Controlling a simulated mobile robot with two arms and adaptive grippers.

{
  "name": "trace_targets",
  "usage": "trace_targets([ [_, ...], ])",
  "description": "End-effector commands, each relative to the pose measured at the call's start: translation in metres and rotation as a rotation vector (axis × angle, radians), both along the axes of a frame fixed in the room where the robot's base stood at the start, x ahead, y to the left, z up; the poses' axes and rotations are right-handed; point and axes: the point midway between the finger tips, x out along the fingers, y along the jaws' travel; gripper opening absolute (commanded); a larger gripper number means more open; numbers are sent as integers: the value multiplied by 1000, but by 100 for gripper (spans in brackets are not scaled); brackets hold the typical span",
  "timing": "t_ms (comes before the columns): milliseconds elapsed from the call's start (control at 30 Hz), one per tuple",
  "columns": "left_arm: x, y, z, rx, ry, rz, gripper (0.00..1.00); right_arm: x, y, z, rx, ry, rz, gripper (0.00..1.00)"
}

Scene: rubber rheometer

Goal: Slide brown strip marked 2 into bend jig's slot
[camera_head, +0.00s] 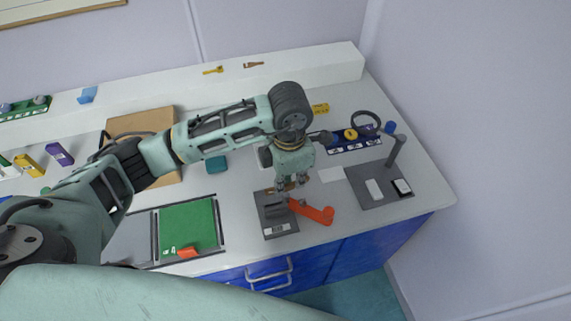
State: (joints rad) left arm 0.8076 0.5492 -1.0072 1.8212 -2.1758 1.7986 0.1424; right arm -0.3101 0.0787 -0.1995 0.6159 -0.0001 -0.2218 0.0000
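My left gripper (292,184) points down over the dark grey jig plate (275,226), close above its back edge. Its fingertips are small here, and I cannot tell whether they are open or shut on something. The plate, which looks like the bend jig, carries dark raised blocks and a white label at its front. An orange-red lever-like piece (318,212) lies from the jig out to the right. A small brown piece (253,65) lies on the white back ledge; no mark on it is readable. No strip marked 2 can be made out. My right gripper is out of view.
A green mat (188,228) with an orange piece lies left of the jig. A grey stand with a post (392,150) is at the right, beside a blue labelled rack (354,141). A brown board (140,122) lies behind my arm. The counter's front edge is close to the jig.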

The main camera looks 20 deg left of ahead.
Motion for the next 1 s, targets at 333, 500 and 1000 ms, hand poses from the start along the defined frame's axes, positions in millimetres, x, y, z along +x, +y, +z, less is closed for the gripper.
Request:
trace_targets([
  [333,-1,-1,-1,0,-1,0,0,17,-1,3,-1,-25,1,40],
  [500,-1,-1,-2,-1,-1,20,0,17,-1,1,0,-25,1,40],
  [1000,0,0,-40,-2,1,49,0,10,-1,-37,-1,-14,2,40],
])
